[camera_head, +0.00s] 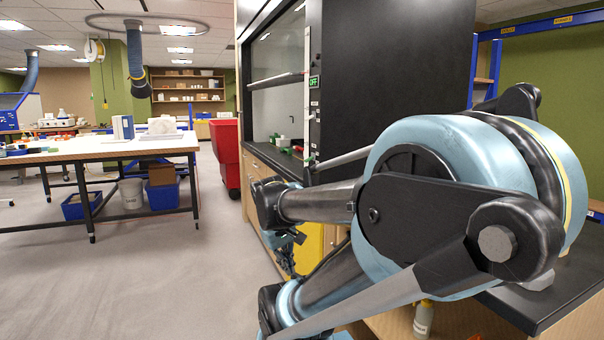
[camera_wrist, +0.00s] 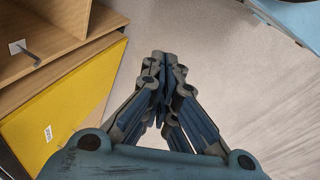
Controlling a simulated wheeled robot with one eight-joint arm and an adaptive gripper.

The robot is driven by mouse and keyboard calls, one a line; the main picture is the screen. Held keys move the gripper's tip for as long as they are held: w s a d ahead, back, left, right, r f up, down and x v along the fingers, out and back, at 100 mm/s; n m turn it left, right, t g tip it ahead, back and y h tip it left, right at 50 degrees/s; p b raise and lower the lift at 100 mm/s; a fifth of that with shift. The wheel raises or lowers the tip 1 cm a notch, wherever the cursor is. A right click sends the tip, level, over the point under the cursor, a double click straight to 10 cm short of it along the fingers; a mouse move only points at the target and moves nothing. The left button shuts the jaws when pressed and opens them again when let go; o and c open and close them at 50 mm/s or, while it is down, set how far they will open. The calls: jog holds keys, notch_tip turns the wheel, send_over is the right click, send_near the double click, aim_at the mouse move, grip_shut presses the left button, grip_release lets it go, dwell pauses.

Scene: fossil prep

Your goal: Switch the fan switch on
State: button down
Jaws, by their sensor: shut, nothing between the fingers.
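The fume hood (camera_head: 395,60) is a large black cabinet in the head view. A narrow post (camera_head: 307,75) at its front edge carries a small green sign (camera_head: 314,82) that seems to read "OFF", with several small pale labels below it. The fan switch cannot be made out clearly; it may be among these small parts. My gripper (camera_wrist: 161,58) is shut and empty in the wrist view, its fingertips together over the pale floor. In the head view it is partly hidden by my arm, low in front of the cabinets and well below the green sign.
Beside my gripper in the wrist view are a wooden cabinet (camera_wrist: 110,18) and a yellow panel (camera_wrist: 65,105). A red bin (camera_head: 226,158) stands beyond the hood. A white worktable (camera_head: 90,148) is at left, with open floor (camera_head: 150,270) between.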

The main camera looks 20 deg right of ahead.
jog(key=w+d+r+n+h, duration=0.4)
jog(key=w+d+r, duration=0.1)
jog(key=w, duration=0.4)
jog(key=w+d+r+n+h, duration=0.4)
jog(key=w+d+r, duration=0.15)
jog(key=w, duration=0.25)
jog(key=w+r+n+g+h, duration=0.1)
jog(key=w+r+n+h, duration=0.2)
jog(key=w, duration=1.6)
jog(key=n+h, duration=0.4)
jog(key=h, duration=0.1)
jog(key=shift+h, duration=0.4)
jog(key=shift+w+d, duration=0.1)
jog(key=d+r, duration=0.4)
jog(key=d, duration=0.4)
jog(key=shift+w+r, duration=0.15)
jog(key=shift+r, duration=0.15)
